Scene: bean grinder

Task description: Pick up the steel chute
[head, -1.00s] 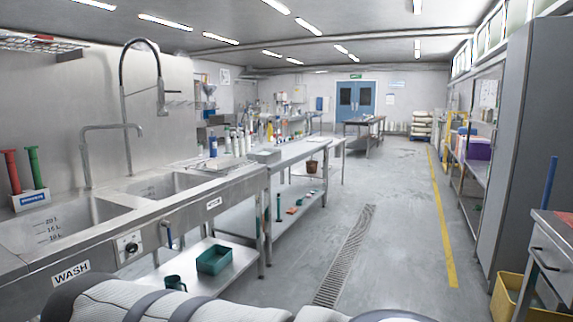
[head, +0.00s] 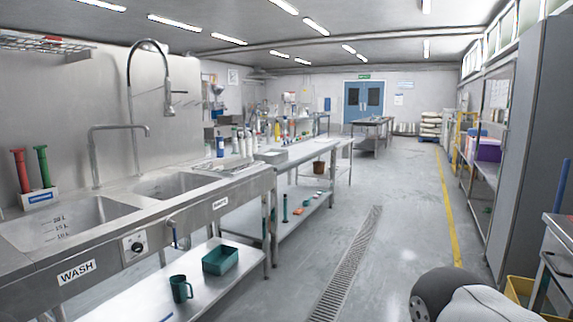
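I cannot make out the steel chute in the head view. Several bottles and small items stand on the steel bench (head: 305,150) in the middle distance, too small to tell apart. A shallow steel tray (head: 271,156) sits near that bench's front end. Neither gripper is in view. Only a rounded part of my own arm shows at the bottom right, with no fingers visible.
The WASH sink unit (head: 78,271) lines the left side. A green tub (head: 220,260) and green mug (head: 180,288) are on its lower shelf. A grey cabinet (head: 530,150) and steel cart (head: 556,250) stand right. The floor aisle (head: 405,210) between is clear.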

